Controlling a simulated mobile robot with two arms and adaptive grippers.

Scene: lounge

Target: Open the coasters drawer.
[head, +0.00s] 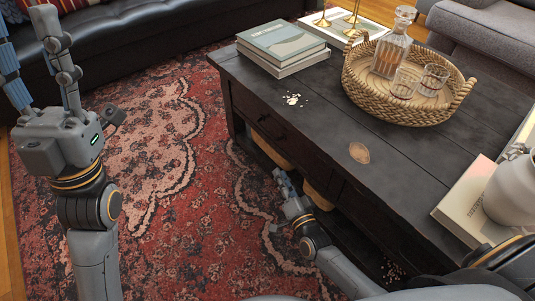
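The dark wooden coffee table (320,130) has drawer fronts along its near-left side. One drawer front (265,122) with a small dark knob sits towards the far end and looks closed. Another front panel (362,212) is nearer, partly hidden by my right arm. No label shows which drawer is for coasters. My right gripper (281,178) is low beside the table's front, over the rug; its fingers are small and overlap in this view, so their opening is unclear. My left gripper (35,52) is raised at the left, its fingers spread apart and empty.
On the table are stacked books (283,45), a woven tray (405,108) with a decanter and glasses, a brown oval object (359,153), white bits (293,99) and a pale vase (512,190). Baskets sit below. Open red rug (160,190) lies left; sofas stand behind.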

